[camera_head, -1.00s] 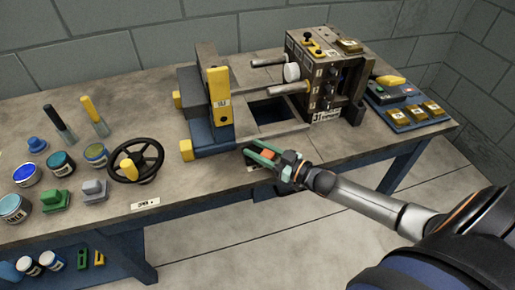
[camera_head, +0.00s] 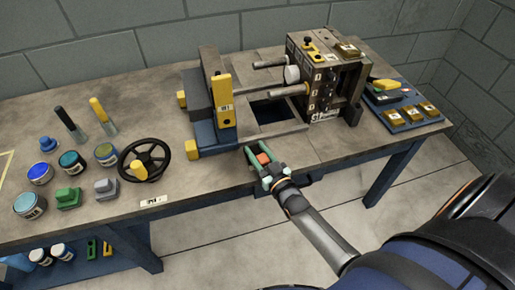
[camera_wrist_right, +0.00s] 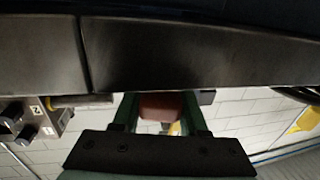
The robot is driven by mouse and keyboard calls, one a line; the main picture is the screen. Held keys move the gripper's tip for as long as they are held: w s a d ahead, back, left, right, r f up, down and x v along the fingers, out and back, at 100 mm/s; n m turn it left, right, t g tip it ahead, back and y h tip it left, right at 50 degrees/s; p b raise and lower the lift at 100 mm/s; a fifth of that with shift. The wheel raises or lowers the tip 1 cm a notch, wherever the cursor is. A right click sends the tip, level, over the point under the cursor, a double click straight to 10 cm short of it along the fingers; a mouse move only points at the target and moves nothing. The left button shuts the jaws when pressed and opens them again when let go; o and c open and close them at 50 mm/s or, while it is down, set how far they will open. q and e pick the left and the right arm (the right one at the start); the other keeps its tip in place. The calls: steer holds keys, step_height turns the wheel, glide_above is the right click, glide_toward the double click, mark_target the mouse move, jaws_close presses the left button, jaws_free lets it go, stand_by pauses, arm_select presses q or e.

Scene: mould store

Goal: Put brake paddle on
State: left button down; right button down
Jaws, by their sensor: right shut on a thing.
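A small orange-red paddle (camera_head: 263,157) sits at the front edge of the bench, below the blue and grey machine. It looks like the brake paddle. My right gripper (camera_head: 262,158), with green fingers, is shut on it from the front, one finger on each side. In the right wrist view the paddle shows as a reddish-brown block (camera_wrist_right: 162,105) between the two fingers. What it is attached to is hidden. My left gripper is not in view.
The machine's yellow post (camera_head: 222,102) and dark opening (camera_head: 275,112) lie behind the paddle. A black handwheel (camera_head: 162,152) stands to the left, with several paint pots beyond. A control panel (camera_head: 398,112) is at the right. The floor in front is clear.

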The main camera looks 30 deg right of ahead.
steer(key=shift+r, duration=0.1)
stand_by(0.4)
steer(key=shift+c, duration=2.2)
jaws_free()
steer(key=s, duration=1.2)
steer(key=shift+s+a+p, duration=0.25)
steer(key=shift+a+p, duration=0.1)
steer(key=shift+p, duration=0.05)
